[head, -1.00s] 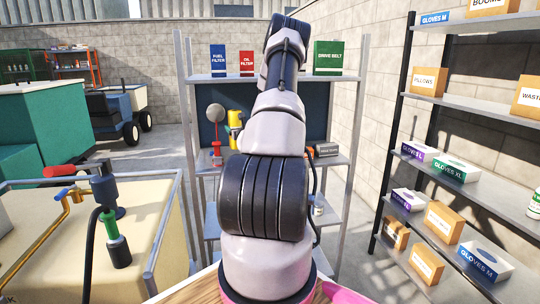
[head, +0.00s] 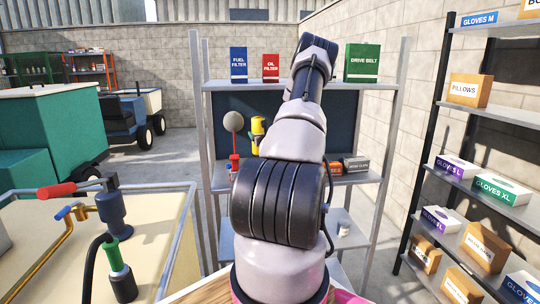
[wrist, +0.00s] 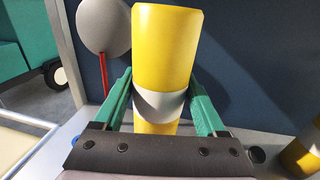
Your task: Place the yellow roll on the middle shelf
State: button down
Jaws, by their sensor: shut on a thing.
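The yellow roll (wrist: 166,45) has a white band and stands nearly upright in the wrist view. My gripper (wrist: 160,100) is shut on it, with a green finger on each side of the band. The roll's lower end is hidden behind my gripper. The middle shelf (head: 362,178) is the middle board of the grey rack in the head view. My arm covers its centre and hides my gripper there. A yellow thing (head: 258,128) shows left of my arm above that shelf; I cannot tell whether it is the held roll.
A round grey disc on a red handle (head: 233,122) stands on the left of the middle shelf. Small boxes (head: 356,164) sit on its right. Another yellow item (wrist: 303,152) is at the wrist view's right edge. A rack with gloves and pillows boxes (head: 480,185) stands at right.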

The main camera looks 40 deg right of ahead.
jog(key=shift+f, duration=3.15)
jog(key=shift+f, duration=0.1)
jog(key=shift+f, duration=0.15)
grip_release()
jog(key=shift+a+r, duration=0.1)
jog(key=shift+r, duration=0.15)
jog(key=v, duration=1.2)
jog(key=shift+f, duration=0.1)
